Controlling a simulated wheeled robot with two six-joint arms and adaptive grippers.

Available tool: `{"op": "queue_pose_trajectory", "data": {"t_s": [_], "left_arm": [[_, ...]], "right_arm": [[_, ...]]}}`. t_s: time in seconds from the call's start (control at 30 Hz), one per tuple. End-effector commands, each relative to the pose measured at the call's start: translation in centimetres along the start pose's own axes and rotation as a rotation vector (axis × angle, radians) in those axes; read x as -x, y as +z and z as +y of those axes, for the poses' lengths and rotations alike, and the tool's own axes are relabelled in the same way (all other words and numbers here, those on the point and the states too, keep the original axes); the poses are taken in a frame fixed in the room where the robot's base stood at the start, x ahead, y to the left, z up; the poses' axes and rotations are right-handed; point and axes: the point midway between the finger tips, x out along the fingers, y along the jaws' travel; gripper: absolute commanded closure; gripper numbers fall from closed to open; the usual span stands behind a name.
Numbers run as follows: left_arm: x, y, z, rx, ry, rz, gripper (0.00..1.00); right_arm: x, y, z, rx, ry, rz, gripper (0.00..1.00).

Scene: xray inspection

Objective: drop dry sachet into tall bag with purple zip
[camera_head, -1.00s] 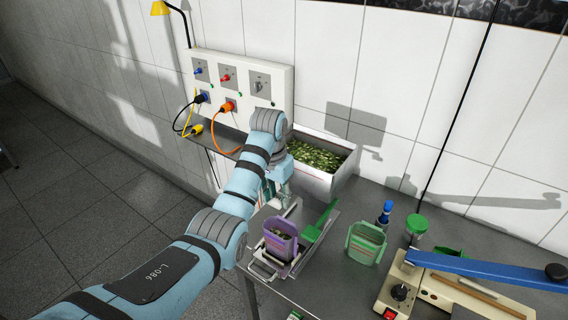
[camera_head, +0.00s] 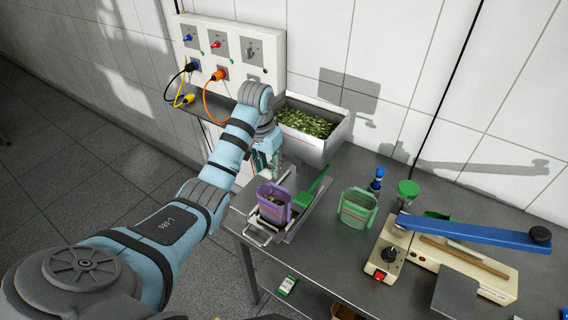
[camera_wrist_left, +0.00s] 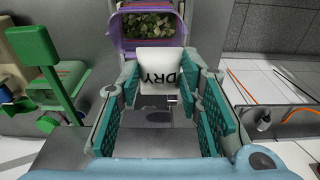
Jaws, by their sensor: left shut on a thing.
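The white dry sachet (camera_wrist_left: 163,75), marked "DRY", is in the left wrist view between the fingers of my left gripper (camera_wrist_left: 165,92). The gripper is shut on it. The bag with the purple zip (camera_head: 273,202) stands on a metal tray near the table's left front, with green leafy contents (camera_wrist_left: 146,25) showing in its open top in the wrist view. In the head view my left gripper (camera_head: 266,165) is behind the purple-topped bag, beyond it toward the wall, and the sachet is hidden there. My right gripper is not in view.
A green-topped bag (camera_head: 357,207) stands to the right. A white bin of leaves (camera_head: 322,145) is behind. A sealer with a blue lever (camera_head: 475,233) occupies the right. A socket panel (camera_head: 230,50) is on the wall.

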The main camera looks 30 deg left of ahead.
Motion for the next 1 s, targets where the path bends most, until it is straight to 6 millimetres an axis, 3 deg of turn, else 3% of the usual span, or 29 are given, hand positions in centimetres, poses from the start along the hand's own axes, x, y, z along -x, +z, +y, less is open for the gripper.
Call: {"op": "queue_pose_trajectory", "data": {"t_s": [0.03, 0.3, 0.63, 0.67, 0.8, 1.0], "left_arm": [[0.0, 0.6, -0.8, 0.011, -0.007, -0.002, 0.82], [-1.6, 1.1, -1.1, 0.019, -0.006, -0.001, 0.82], [-1.9, 1.0, -0.9, 0.015, -0.005, 0.000, 0.82], [-1.9, 1.0, -0.9, 0.015, -0.005, 0.000, 0.66], [-1.9, 1.0, -0.9, 0.015, -0.005, 0.000, 0.44], [-1.9, 1.0, -0.9, 0.015, -0.005, 0.000, 0.44]], "right_arm": [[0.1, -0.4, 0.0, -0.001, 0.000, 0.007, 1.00], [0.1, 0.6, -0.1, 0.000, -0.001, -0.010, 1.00], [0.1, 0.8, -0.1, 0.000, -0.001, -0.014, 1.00], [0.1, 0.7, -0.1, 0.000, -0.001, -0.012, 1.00], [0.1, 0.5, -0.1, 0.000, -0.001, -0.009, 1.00], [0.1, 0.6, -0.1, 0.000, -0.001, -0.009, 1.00]]}}
